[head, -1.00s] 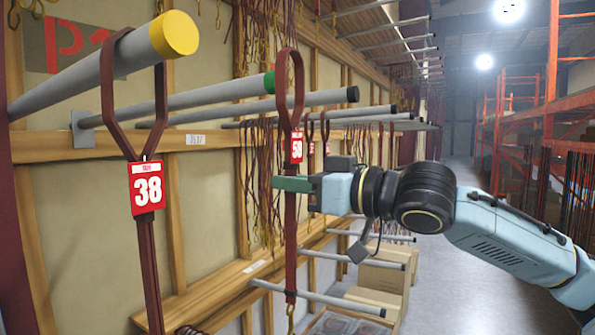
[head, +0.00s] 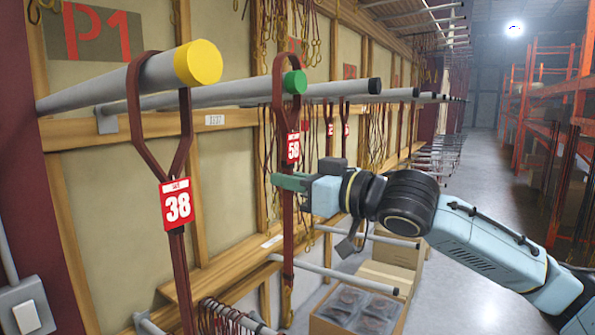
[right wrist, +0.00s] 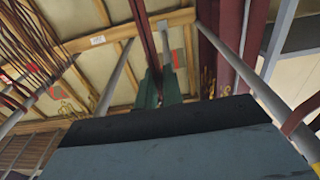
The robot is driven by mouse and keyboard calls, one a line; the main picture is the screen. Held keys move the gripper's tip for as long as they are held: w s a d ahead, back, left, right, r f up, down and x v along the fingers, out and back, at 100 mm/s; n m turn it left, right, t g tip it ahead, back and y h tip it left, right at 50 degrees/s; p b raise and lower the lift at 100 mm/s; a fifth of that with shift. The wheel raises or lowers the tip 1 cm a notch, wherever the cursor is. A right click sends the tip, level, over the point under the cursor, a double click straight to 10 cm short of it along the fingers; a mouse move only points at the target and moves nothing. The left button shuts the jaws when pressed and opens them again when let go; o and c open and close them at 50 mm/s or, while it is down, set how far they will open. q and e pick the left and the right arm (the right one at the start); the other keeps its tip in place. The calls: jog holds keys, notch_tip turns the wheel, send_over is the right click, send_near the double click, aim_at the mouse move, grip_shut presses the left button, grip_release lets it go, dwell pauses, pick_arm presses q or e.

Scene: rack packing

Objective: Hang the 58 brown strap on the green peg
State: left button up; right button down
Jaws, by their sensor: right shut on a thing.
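The brown strap with the red 58 tag (head: 293,148) hangs upright, its top loop open. My right gripper (head: 289,182) is shut on the strap below the tag. The green-capped peg (head: 294,83) shows its end inside the loop's opening, below the loop's top; I cannot tell whether the loop is around the peg or only lined up with it. A metal hook hangs at the strap's lower end. In the right wrist view the green fingers (right wrist: 155,92) grip the strap (right wrist: 146,40), which runs away from them. My left gripper is not in view.
A yellow-capped peg (head: 198,63) at the near left bears a brown strap with a red 38 tag (head: 177,205). Black-capped pegs (head: 374,86) extend behind. Boxes (head: 360,308) stand below.

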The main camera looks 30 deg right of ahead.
jog(key=shift+w+a+f+p, duration=0.3)
jog(key=shift+w+f, duration=0.1)
jog(key=shift+w, duration=0.3)
jog(key=shift+w+a+f+p, duration=0.15)
jog(key=shift+w+a+f, duration=0.25)
jog(key=shift+w, duration=0.3)
jog(key=shift+w+a+f+p, duration=0.25)
jog(key=shift+w+f, duration=0.2)
jog(key=shift+w, duration=0.25)
jog(key=c, duration=1.5)
grip_release()
jog(key=shift+o, duration=0.2)
jog(key=shift+d, duration=0.1)
